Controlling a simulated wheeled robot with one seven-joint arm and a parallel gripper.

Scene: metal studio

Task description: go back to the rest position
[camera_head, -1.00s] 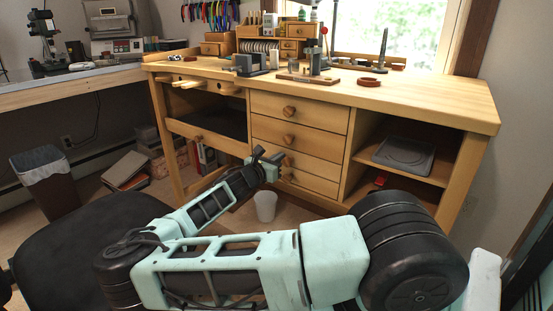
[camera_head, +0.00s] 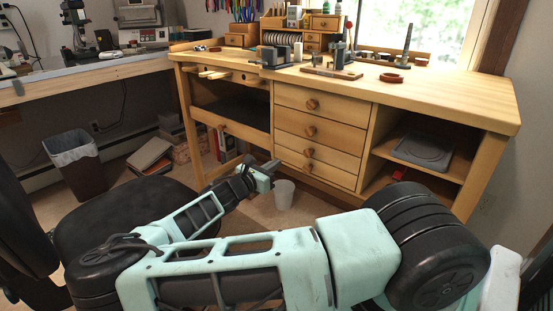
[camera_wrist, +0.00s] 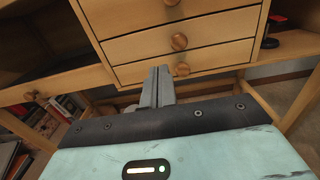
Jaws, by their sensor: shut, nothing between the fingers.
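My gripper (camera_head: 268,167) is in front of the wooden workbench's drawers in the head view, at the end of my folded arm. In the wrist view its two grey fingers (camera_wrist: 157,86) are together with nothing between them. They point toward the lower drawers (camera_wrist: 190,58) of the bench. A gap shows between the gripper and the drawer fronts in the head view, though its exact size is hard to tell.
The wooden workbench (camera_head: 440,90) carries small tools on top. A white bucket (camera_head: 284,195) stands on the floor just beyond my gripper. A lined trash bin (camera_head: 78,170) and a black chair seat (camera_head: 120,205) are at the left. Some floor (camera_head: 245,225) shows between my arm and the bench.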

